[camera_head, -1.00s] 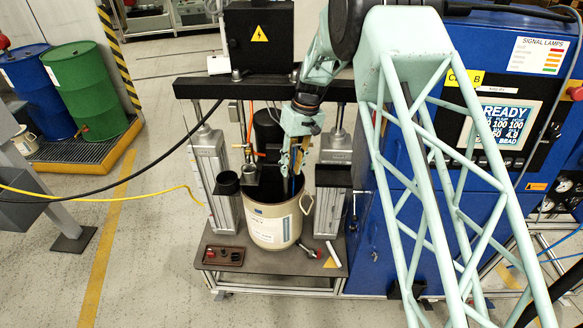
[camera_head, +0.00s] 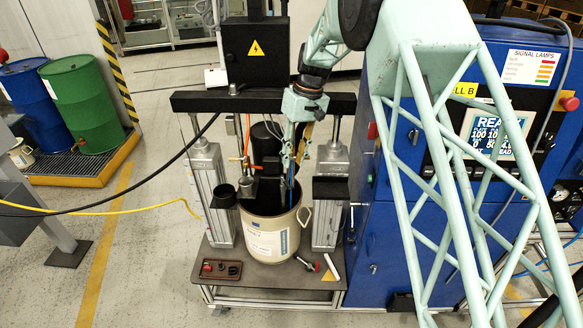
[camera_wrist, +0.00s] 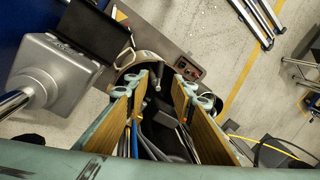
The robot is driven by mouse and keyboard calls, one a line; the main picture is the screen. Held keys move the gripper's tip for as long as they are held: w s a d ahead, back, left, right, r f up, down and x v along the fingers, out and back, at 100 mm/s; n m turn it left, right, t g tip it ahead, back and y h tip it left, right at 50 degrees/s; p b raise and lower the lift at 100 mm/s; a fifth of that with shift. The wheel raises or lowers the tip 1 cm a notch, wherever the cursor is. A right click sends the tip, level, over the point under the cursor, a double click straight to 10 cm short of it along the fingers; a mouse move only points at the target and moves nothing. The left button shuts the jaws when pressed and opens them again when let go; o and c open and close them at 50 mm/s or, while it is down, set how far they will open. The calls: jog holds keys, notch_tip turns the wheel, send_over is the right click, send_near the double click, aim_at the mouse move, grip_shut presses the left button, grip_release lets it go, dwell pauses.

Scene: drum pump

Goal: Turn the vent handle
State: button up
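The cream pail (camera_head: 270,240) stands on the pump stand with the dark pump column (camera_head: 266,142) and hoses in it. My gripper (camera_head: 295,158) points down above the pail's right part. In the wrist view, its two tan-padded fingers (camera_wrist: 172,88) are apart with a wide gap, so it is open and empty. A small grey rod-like piece (camera_wrist: 157,84) shows between the fingertips; I cannot tell whether it is the vent handle. Orange fittings (camera_head: 245,150) sit left of the column. The pail's inside is partly hidden by hoses and my fingers.
Grey pump posts stand left (camera_head: 210,190) and right (camera_head: 330,180) of the pail, close to my gripper. The black crossbar (camera_head: 200,101) runs behind. A red tray (camera_head: 220,269) lies on the stand's front. The blue cabinet (camera_head: 385,220) stands at right.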

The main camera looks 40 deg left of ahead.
jog(key=shift+w+d+r, duration=0.1)
jog(key=shift+w+r, duration=0.05)
jog(key=shift+r, duration=1)
jog(key=shift+c, duration=0.3)
